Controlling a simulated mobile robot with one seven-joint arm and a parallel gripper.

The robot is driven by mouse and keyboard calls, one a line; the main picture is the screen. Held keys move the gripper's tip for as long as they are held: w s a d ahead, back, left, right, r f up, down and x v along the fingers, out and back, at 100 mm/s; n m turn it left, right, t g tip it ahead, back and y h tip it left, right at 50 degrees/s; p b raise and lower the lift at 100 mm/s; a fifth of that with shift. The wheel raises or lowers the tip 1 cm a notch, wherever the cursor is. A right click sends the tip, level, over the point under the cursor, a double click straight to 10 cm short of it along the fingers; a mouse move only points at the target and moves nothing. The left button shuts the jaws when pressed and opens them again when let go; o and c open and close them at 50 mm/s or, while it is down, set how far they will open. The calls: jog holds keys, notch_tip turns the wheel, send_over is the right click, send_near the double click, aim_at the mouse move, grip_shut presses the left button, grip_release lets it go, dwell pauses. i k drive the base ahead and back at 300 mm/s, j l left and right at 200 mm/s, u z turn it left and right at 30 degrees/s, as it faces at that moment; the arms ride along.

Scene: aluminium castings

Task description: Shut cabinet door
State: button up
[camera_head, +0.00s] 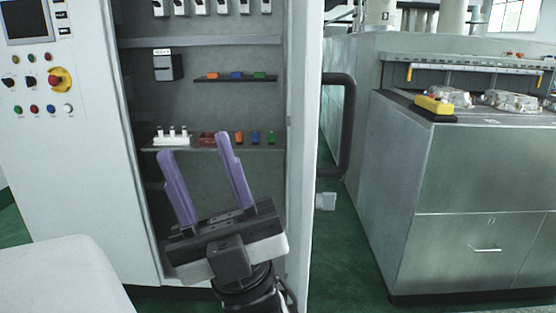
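The cabinet (215,104) stands open in the camera_head view, with its grey interior and shelves showing. The cabinet door (304,110) is swung open and appears nearly edge-on as a pale upright panel right of the opening. A dark bar handle (349,125) sticks out on the door's right side. My gripper (198,164) is in front of the cabinet opening, left of the door. Its two purple fingers point up and are spread apart with nothing between them.
A control panel (47,95) with a screen and buttons is left of the opening. Small coloured parts sit on the cabinet shelf (215,148). A metal workbench (470,190) with castings and a yellow box (434,105) stands at right. Green floor (345,255) is clear between door and bench.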

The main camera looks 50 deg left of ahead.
aim_at(308, 78)
jog(key=i+l+u, duration=0.1)
jog(key=u, duration=0.25)
jog(key=i+l+u, duration=0.1)
jog(key=l+u, duration=0.25)
jog(key=i+l+u, duration=0.1)
jog(key=u, duration=0.3)
jog(key=i+l+u, duration=0.1)
jog(key=l+u, duration=0.65)
jog(key=l, duration=0.7)
jog(key=k+l+z, duration=0.3)
jog(key=l, duration=0.2)
jog(key=i+j, duration=0.1)
jog(key=j, duration=0.65)
